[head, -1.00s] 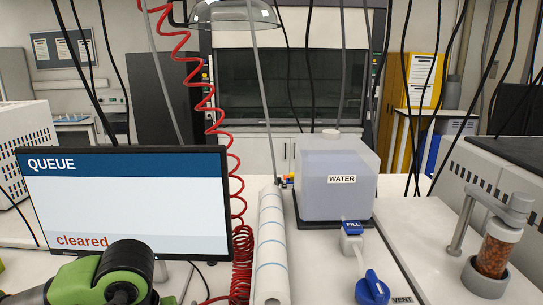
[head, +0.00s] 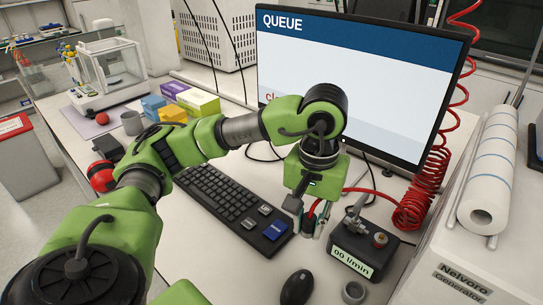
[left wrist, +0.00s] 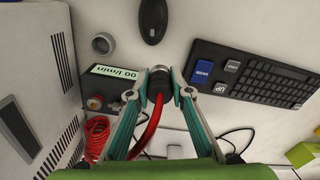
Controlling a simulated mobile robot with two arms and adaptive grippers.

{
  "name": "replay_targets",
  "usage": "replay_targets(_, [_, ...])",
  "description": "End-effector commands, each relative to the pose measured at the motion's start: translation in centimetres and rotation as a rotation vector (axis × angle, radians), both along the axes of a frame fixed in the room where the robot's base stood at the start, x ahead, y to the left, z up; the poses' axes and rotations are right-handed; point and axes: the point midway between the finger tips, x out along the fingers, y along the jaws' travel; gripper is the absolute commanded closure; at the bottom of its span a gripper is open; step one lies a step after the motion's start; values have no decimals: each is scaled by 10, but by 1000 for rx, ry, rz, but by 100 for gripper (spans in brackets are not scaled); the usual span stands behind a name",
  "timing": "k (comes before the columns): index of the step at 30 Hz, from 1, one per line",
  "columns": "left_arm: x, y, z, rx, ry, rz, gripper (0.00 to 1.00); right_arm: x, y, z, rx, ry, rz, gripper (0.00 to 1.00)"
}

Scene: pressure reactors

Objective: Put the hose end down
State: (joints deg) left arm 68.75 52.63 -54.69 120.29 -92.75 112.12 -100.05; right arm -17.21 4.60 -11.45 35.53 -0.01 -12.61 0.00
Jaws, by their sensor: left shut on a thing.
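My left gripper (head: 309,220) is shut on the hose end (left wrist: 160,75), a dark and metal tip on a red hose (left wrist: 151,122). In the head view the gripper points down over the white bench, between the keyboard and the flow meter box (head: 365,242), which reads 00 l/min. The red hose (head: 352,191) runs from the gripper to the right, to a red coil (head: 421,205). The left wrist view shows the box (left wrist: 103,88) just left of the hose end. I cannot tell whether the hose end touches the bench. My right gripper is not in view.
A keyboard (head: 225,200) lies left of the gripper, a black mouse (head: 297,288) and a small grey ring (head: 353,292) in front. A monitor (head: 360,85) stands behind. A paper roll (head: 490,170) lies at right. Some bare bench shows around the mouse.

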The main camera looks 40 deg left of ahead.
Motion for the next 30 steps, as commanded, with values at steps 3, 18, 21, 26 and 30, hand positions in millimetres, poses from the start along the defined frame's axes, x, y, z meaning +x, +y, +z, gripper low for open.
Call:
replay_targets(3, [7, 9, -10, -5, 1, 62, 100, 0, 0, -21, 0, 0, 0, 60])
replay_targets(18, [74, 53, -39, -10, 11, 109, 100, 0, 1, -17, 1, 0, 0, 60])
replay_targets(21, [93, 64, -52, -8, 12, 107, 100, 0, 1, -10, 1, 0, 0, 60])
replay_targets(26, [113, 75, -83, -8, 12, 105, 100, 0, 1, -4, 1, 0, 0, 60])
replay_targets(30, [124, 81, -97, -8, 7, 103, 100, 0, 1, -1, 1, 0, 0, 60])
